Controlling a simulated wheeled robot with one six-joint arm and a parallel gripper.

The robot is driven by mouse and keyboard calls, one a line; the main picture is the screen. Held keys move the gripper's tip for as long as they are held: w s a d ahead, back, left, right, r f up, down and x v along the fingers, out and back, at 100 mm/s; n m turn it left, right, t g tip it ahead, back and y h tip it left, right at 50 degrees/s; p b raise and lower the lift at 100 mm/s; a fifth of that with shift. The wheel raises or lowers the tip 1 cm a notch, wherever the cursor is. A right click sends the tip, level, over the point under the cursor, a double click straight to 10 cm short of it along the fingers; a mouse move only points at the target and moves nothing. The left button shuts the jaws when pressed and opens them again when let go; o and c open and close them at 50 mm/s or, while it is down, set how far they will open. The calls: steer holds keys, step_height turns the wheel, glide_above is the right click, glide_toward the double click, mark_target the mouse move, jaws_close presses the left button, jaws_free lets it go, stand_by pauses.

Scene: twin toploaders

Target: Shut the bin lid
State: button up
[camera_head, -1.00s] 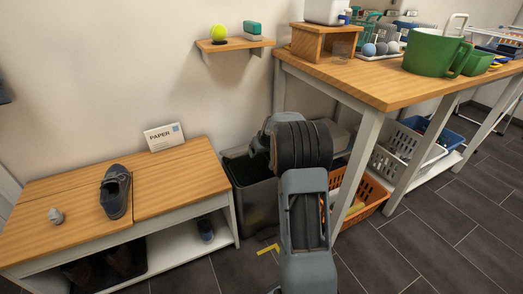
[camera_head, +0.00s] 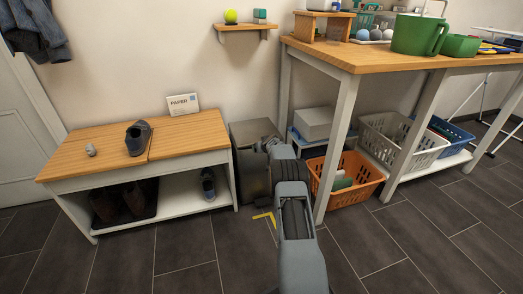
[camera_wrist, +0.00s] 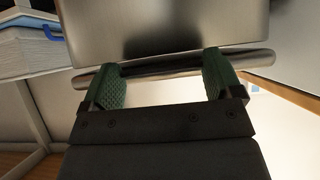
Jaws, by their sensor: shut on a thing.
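The bin stands between the shoe bench and the tall table, mostly hidden behind my arm in the head view. Its grey metal lid (camera_head: 247,131) shows above my arm, and its brushed surface fills the upper wrist view (camera_wrist: 165,25). A rounded metal bar (camera_wrist: 160,69) runs along the lid's near edge. My gripper (camera_wrist: 163,66) has green padded fingers, one at each side, and is shut on this lid edge. In the head view my arm hides the fingers. I cannot tell exactly how far the lid stands open.
The shoe bench (camera_head: 190,138) is close on the left, the table leg (camera_head: 337,150) and orange basket (camera_head: 361,188) on the right. A yellow floor mark (camera_head: 262,215) lies before the bin. The dark floor (camera_head: 180,250) in front is clear.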

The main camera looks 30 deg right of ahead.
steer(key=shift+s+f, duration=0.1)
steer(key=shift+f, duration=0.6)
steer(key=o, duration=0.9)
steer(key=shift+f, duration=0.15)
steer(key=shift+o, duration=1)
steer(key=shift+f, duration=0.1)
steer(key=shift+w, duration=0.25)
steer(key=shift+r, duration=0.25)
steer(key=v, duration=1.3)
steer(key=shift+s+a, duration=0.2)
steer(key=shift+s, duration=0.1)
